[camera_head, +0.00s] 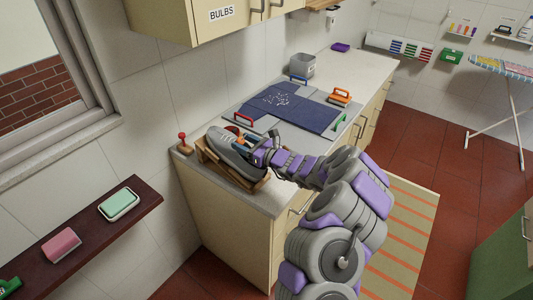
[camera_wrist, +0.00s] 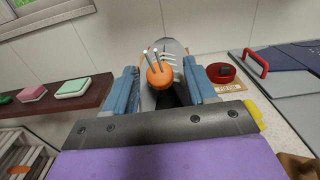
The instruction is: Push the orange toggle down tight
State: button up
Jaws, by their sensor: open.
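The orange toggle (camera_wrist: 160,77) is a round ball on the pale laces of a grey shoe (camera_head: 228,145). The shoe lies on a wooden rack (camera_head: 246,184) at the near end of the counter. In the wrist view, my gripper (camera_wrist: 160,68) is open, with one blue finger on each side of the toggle and visible gaps between. In the head view, my gripper (camera_head: 256,146) is over the shoe's opening and largely hides the toggle. The grey shoe (camera_wrist: 172,47) extends beyond the toggle in the wrist view.
A red-knobbed wooden piece (camera_head: 184,143) stands left of the shoe. A dark shelf (camera_head: 88,232) holds soap-like blocks at left.

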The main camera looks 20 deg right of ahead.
jog(key=p+v, duration=0.2)
jog(key=v, duration=1.3)
jog(key=shift+s, duration=0.2)
jog(key=shift+d, duration=0.1)
